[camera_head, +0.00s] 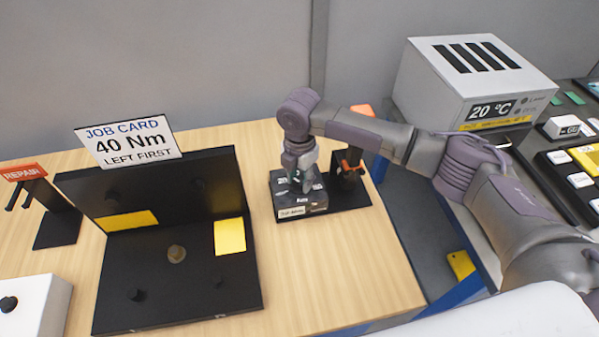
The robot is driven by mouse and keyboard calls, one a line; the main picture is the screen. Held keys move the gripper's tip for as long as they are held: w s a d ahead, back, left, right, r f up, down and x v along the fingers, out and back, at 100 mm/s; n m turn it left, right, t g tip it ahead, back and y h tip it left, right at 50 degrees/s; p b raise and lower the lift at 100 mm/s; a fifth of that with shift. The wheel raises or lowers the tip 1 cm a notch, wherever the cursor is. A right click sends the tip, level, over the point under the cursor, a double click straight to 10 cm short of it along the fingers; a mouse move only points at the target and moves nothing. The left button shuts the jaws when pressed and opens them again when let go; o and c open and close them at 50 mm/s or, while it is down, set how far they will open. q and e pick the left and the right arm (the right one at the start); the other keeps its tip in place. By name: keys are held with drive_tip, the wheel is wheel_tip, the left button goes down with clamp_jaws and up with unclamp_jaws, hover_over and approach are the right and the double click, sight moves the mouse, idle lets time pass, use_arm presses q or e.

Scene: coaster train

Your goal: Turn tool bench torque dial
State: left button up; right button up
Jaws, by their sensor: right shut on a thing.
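A small dark box (306,205) with a white label on its front edge sits on the wooden bench; it looks like the torque dial unit. My right gripper (303,178) points down onto its top and is shut on what seems to be the dial there. The fingers hide most of the dial, so its setting cannot be read. A job card (127,141) reads "40 Nm, LEFT FIRST". My left gripper is out of view.
A black fixture (195,290) with yellow patches stands at the left of the bench (375,280). A red REPAIR sign (24,171) and a white box (35,305) are further left. A black stand (350,190) with orange parts is right of the dial. A 20 °C unit (470,85) stands behind right.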

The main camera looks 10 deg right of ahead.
sight(300, 182)
drive_tip(key=m+p, duration=0.4)
drive_tip(key=shift+r, duration=0.25)
drive_tip(key=shift+f+m+p, duration=0.15)
drive_tip(key=shift+m+p, duration=1.3)
drive_tip(key=shift+m, duration=0.35)
drive_tip(key=o, duration=1.2)
drive_tip(key=shift+s, duration=0.1)
drive_tip(key=shift+c, duration=0.2)
wheel_tip(300, 182, up, 12)
drive_tip(key=shift+f, duration=0.15)
